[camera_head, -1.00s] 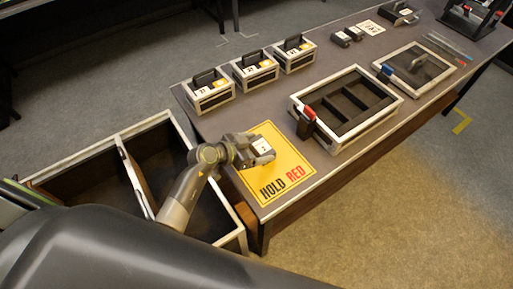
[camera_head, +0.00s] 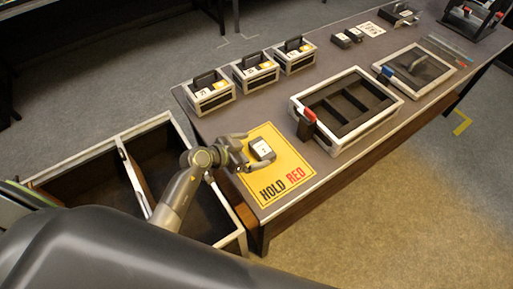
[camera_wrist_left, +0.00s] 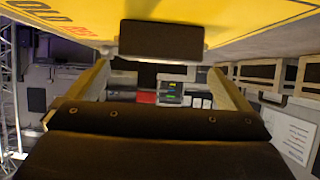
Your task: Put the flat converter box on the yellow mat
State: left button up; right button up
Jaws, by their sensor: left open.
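The flat converter box (camera_head: 262,149) is a small dark box with a white label on top. It lies on the yellow mat (camera_head: 293,157), which is printed "HOLD RED", near the mat's upper left part. My left gripper (camera_head: 246,152) is open just left of the box, its fingers pointing at it. In the left wrist view the box (camera_wrist_left: 162,40) shows as a dark block against the yellow mat (camera_wrist_left: 228,12), beyond the spread fingers of the left gripper (camera_wrist_left: 165,72). My right gripper is not in view.
Several handled cases (camera_head: 210,93) stand along the table's far left edge. A framed tray with compartments (camera_head: 345,105) sits right of the mat, with a red-tipped dark object (camera_head: 307,121) at its corner. A divided open bin (camera_head: 83,156) stands left of the table.

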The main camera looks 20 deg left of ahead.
pick_arm(q)
jog(key=v, duration=0.9)
jog(key=shift+s+a+r+p, duration=0.15)
jog(key=shift+s+r+p, duration=0.05)
jog(key=shift+s+p, duration=0.1)
